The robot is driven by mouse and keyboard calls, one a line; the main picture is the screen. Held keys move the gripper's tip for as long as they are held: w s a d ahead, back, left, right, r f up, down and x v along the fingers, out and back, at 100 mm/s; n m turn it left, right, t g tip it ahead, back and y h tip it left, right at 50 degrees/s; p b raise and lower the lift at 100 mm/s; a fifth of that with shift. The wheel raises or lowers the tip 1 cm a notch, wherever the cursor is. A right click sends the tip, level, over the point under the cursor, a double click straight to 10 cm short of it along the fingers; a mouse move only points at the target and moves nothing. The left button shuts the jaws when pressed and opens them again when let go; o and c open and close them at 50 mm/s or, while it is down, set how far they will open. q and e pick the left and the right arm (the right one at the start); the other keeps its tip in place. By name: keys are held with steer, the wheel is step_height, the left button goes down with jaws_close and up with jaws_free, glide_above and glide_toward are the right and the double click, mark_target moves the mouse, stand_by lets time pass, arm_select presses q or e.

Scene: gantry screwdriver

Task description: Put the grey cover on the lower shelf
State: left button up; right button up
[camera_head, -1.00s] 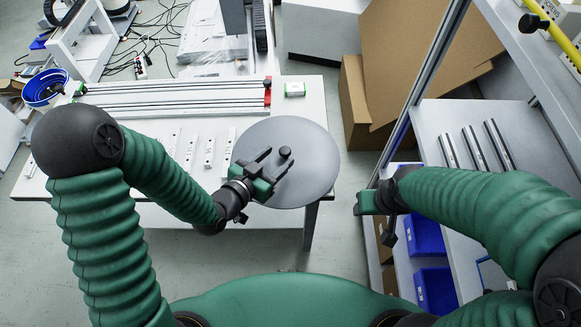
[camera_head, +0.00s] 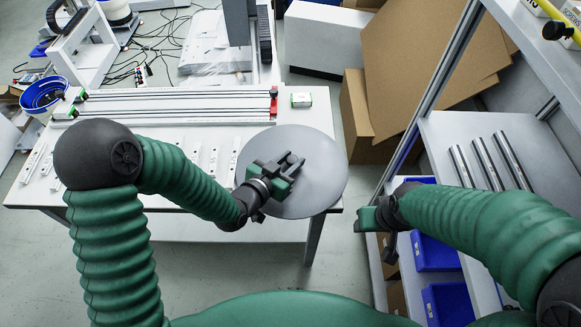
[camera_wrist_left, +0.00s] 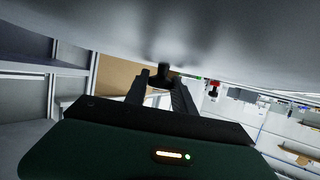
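The grey cover (camera_head: 320,190) is a round flat disc at the right end of the white table, partly past its edge. Its small dark knob shows in the left wrist view (camera_wrist_left: 163,70). My left gripper (camera_head: 291,163) is over the disc, with its fingers apart on either side of the knob; no firm grip shows. The right gripper (camera_head: 372,217) hangs in front of the shelf unit, away from the cover; its finger opening is unclear. The shelf unit at right has a shelf (camera_head: 440,132) with metal tubes and a lower level with blue bins (camera_head: 437,252).
The white table (camera_head: 180,226) carries a rail assembly (camera_head: 180,107), small white parts and a green-white box (camera_head: 301,99). Cardboard (camera_head: 355,115) leans behind the shelf. A shelf post (camera_head: 432,95) stands between table and shelves. Floor shows between them.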

arm_select(q)
steer(key=shift+c, duration=1.2)
steer(key=shift+d, duration=0.35)
jaws_close()
steer(key=shift+a+r, duration=0.1)
steer(key=shift+a, duration=0.1)
